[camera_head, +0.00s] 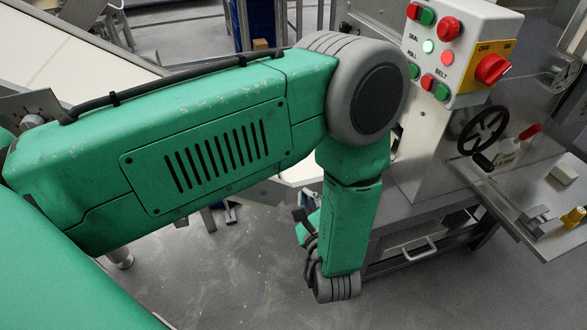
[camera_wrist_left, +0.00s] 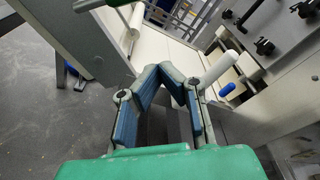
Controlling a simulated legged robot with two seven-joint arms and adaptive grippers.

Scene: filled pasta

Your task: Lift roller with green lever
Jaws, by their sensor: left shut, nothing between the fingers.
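A green bar (camera_wrist_left: 118,3), possibly the lever, shows at the top edge of the left wrist view, cut off by the frame. A white cylinder (camera_wrist_left: 218,70) stands right of my fingers in that view, with a blue grip (camera_wrist_left: 227,90) near its lower end. I cannot tell which part is the roller. My left gripper (camera_wrist_left: 161,72) is shut and empty, its blue-padded fingers meeting in front of a pale machine surface. My right gripper is in neither view.
A control box (camera_head: 460,50) with red and green buttons stands at the upper right. Below it are a black handwheel (camera_head: 483,130) and a steel table (camera_head: 560,215) with small items. A pale conveyor belt (camera_head: 60,55) lies at the upper left. Grey floor is open below.

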